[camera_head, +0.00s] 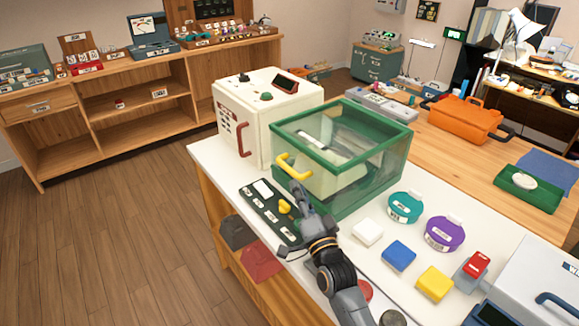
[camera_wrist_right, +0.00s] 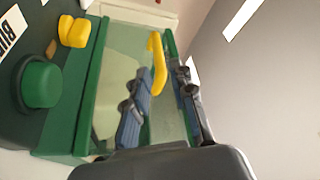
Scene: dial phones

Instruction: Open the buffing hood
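The buffing hood (camera_head: 340,150) is a clear box with a green frame on the white-topped bench. Its lid looks closed. A yellow handle (camera_head: 294,167) is on its front face; it also shows in the right wrist view (camera_wrist_right: 158,64). My right gripper (camera_head: 298,187) is just in front of and below the handle. In the right wrist view, its two fingers (camera_wrist_right: 163,82) are apart, with the handle showing between their tips. I cannot tell whether either finger touches it. My left gripper is not in view.
A dark control panel (camera_head: 262,203) with a yellow knob lies left of my right arm. A cream machine (camera_head: 262,110) with a red handle stands beside the hood. Teal (camera_head: 405,207) and purple (camera_head: 444,234) round containers and coloured blocks sit at the right.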

